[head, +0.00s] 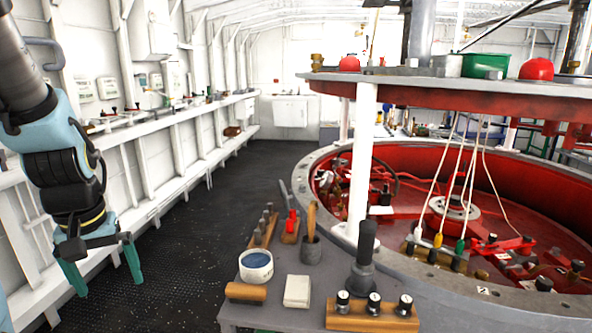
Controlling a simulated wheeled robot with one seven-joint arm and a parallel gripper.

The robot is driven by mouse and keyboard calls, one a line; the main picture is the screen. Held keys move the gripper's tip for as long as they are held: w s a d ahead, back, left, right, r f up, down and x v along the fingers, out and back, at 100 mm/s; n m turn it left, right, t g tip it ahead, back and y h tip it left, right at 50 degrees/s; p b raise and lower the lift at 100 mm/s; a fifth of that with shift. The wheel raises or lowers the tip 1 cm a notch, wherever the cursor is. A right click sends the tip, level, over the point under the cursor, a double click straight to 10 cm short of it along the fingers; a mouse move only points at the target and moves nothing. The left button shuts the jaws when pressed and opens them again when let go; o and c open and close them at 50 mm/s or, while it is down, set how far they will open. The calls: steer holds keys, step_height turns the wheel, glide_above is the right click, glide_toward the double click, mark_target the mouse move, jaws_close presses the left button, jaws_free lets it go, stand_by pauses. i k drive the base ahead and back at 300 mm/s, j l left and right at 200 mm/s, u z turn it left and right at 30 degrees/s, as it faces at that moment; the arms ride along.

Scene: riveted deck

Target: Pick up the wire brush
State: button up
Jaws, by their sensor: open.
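I cannot make out the wire brush for certain. A wooden handle (311,218) stands upright in a small dark cup (310,250) on the grey table (290,318); its lower end is hidden, so it may be a brush. A wooden block (246,292) lies near the table's left edge; no bristles show on it. My gripper (110,288) hangs at the left, its two teal fingers spread apart, pointing down and empty. It is left of the table, over the dark floor, and touches nothing.
Crowding the table are a white tub (256,265), a pale block (297,291), a black-handled tool (366,250), a wooden rack (372,316) with black-topped pieces and a red-handled tool (291,222). A white post (361,160) and red ring pit stand behind. Floor (180,240) is clear between.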

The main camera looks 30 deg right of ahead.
mark_target(242, 294)
steer(key=z, duration=0.85)
